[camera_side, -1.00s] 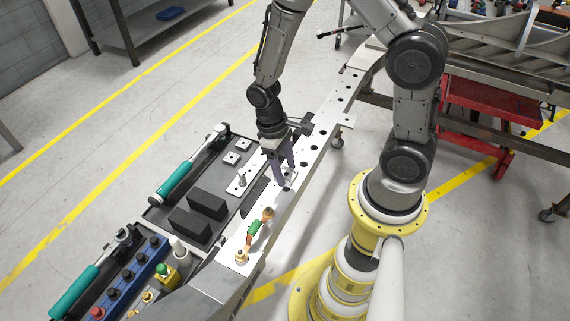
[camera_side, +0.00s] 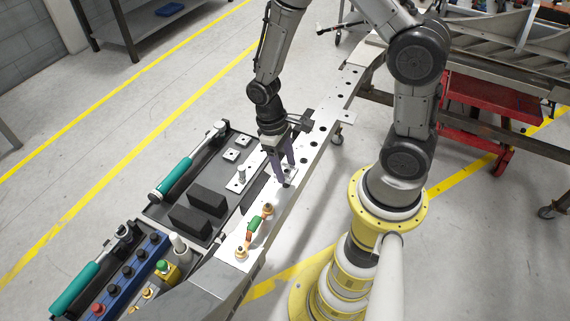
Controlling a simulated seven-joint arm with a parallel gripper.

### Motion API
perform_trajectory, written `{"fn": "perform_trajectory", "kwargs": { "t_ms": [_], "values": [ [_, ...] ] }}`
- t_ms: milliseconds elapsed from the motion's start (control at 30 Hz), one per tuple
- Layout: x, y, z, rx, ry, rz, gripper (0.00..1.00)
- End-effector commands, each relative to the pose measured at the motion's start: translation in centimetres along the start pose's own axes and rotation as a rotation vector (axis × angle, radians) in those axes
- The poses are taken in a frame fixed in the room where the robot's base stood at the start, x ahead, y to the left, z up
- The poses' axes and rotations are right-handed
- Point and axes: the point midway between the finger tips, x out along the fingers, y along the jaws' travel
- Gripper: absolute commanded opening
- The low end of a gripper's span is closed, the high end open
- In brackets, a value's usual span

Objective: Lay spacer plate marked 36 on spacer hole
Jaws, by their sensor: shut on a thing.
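My gripper (camera_side: 287,182) points down over the long pale chassis rail (camera_side: 302,173), its purple fingers shut on a small spacer plate at the fingertips. The plate is mostly hidden, and the number 36 cannot be read. The fingertips are at or just above the rail's top face; I cannot tell whether the plate touches it. A row of dark round holes runs along the rail; any hole under the fingertips is hidden. Two other small square plates, one (camera_side: 243,141) behind the other (camera_side: 230,155), lie in the dark tray.
The tray (camera_side: 160,212) left of the rail holds a teal-handled torque wrench (camera_side: 174,179), black blocks (camera_side: 190,221) and a flat plate with an upright pin (camera_side: 242,174). A blue rack (camera_side: 133,277) is at lower left.

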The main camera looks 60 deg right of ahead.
Motion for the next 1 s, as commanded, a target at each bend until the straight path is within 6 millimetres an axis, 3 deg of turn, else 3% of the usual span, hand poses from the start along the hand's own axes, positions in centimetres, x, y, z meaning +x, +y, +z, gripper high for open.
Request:
{"fn": "perform_trajectory", "kwargs": {
  "t_ms": [1000],
  "values": [
    [3.4,0.0,-0.8,0.0,0.0,0.0,0.0]
  ]
}}
